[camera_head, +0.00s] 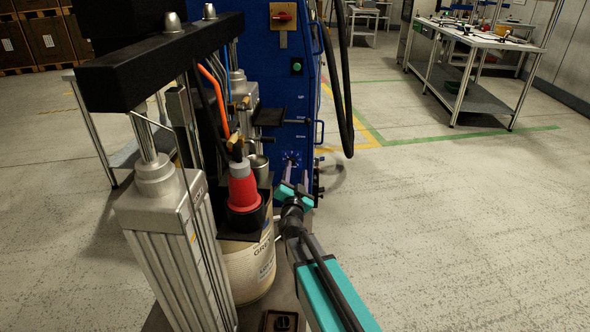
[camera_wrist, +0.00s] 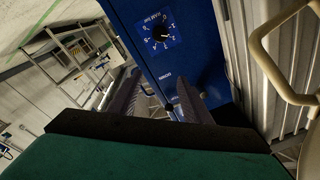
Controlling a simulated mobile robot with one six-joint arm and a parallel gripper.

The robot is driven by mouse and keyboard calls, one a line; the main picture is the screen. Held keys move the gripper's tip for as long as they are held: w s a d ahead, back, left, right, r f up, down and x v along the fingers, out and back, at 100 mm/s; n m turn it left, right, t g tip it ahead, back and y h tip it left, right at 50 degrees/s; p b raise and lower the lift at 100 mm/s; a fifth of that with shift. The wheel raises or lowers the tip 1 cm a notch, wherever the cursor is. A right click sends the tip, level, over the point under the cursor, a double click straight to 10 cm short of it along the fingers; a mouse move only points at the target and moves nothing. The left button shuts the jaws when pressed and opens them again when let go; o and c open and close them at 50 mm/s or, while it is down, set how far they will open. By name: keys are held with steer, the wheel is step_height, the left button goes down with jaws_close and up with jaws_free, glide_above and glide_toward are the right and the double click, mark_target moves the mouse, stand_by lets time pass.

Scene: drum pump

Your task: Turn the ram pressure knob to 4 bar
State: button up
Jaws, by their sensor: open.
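The ram pressure knob (camera_wrist: 160,35) is a small dark knob on a dial with white numbers, on the blue cabinet face in the wrist view. It also shows low on the blue cabinet in the head view (camera_head: 291,158). Its exact setting is too small to read. My gripper (camera_head: 294,178) is in front of the lower cabinet, close to the dial. In the wrist view its two dark fingers (camera_wrist: 158,90) are apart with nothing between them, and the knob lies beyond the fingertips, not touched.
A drum (camera_head: 250,268) with a red and black pump part (camera_head: 243,187) stands left of my arm, beside a metal cylinder column (camera_head: 172,240). A black hose (camera_head: 345,90) hangs right of the cabinet. A cream handle (camera_wrist: 275,65) is at the wrist view's right. Floor to the right is clear.

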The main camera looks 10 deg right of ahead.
steer(key=s, duration=0.4)
steer(key=shift+s+r, duration=0.2)
steer(key=shift+s, duration=0.1)
steer(key=shift+s, duration=0.15)
stand_by(0.4)
